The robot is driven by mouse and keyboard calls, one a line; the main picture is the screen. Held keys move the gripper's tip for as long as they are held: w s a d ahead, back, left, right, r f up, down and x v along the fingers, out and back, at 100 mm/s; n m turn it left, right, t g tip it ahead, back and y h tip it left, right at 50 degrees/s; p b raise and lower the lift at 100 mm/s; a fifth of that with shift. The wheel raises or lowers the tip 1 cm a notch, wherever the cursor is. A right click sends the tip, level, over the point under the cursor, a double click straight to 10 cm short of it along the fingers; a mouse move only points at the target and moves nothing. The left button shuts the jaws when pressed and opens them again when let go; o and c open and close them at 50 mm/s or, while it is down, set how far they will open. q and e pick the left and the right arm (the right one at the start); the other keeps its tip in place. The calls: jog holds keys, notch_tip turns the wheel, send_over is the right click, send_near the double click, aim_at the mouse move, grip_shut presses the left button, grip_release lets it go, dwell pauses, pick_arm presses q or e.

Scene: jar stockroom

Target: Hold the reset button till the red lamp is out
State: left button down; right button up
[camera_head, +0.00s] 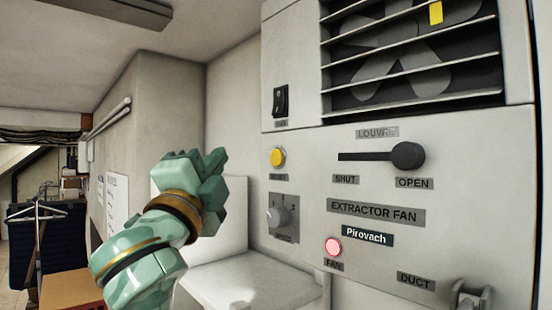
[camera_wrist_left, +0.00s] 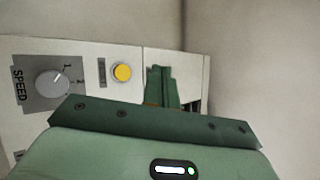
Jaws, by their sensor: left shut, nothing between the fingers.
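The yellow round button (camera_head: 277,157) is on the pale panel, above a small label too blurred to read in the head view. It also shows in the left wrist view (camera_wrist_left: 122,72). The red lamp (camera_head: 333,247) glows pinkish red lower on the panel, above a FAN label. My left gripper (camera_head: 217,163) is shut and empty, to the left of the button in the head view. My right gripper is not in view.
A speed knob (camera_head: 280,217) sits below the button and a rocker switch (camera_head: 281,100) above it. A black louvre lever (camera_head: 407,156) stands at OPEN, under the slatted fan grille (camera_head: 410,60). A white ledge (camera_head: 250,282) juts out below.

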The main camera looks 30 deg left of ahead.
pick_arm(q)
jog(key=shift+w, duration=0.15)
send_near(272, 152)
jog(key=shift+s+a+r+x, duration=0.1)
jog(key=shift+a+x, duration=0.05)
jog(key=shift+x, duration=0.7)
jog(key=shift+s+a+r+x, duration=0.1)
jog(key=shift+a+x, duration=0.05)
jog(key=shift+x, duration=0.75)
jog(key=shift+s+a+r+x, duration=0.1)
jog(key=shift+x, duration=0.75)
jog(key=shift+w, duration=0.15)
jog(key=shift+w+d, duration=0.15)
jog(key=shift+w, duration=0.1)
jog(key=shift+w+d, duration=0.15)
jog(key=shift+w, duration=0.25)
dwell(1.8)
jog(key=shift+s, duration=0.2)
dwell(0.5)
jog(key=shift+s+a, duration=0.3)
jog(key=shift+s, duration=0.25)
jog(key=shift+s+a, duration=0.3)
jog(key=shift+s, duration=0.45)
jog(key=shift+s+a, duration=0.35)
jog(key=shift+s, duration=0.45)
jog(key=shift+s+a, duration=0.3)
jog(key=shift+s, duration=0.45)
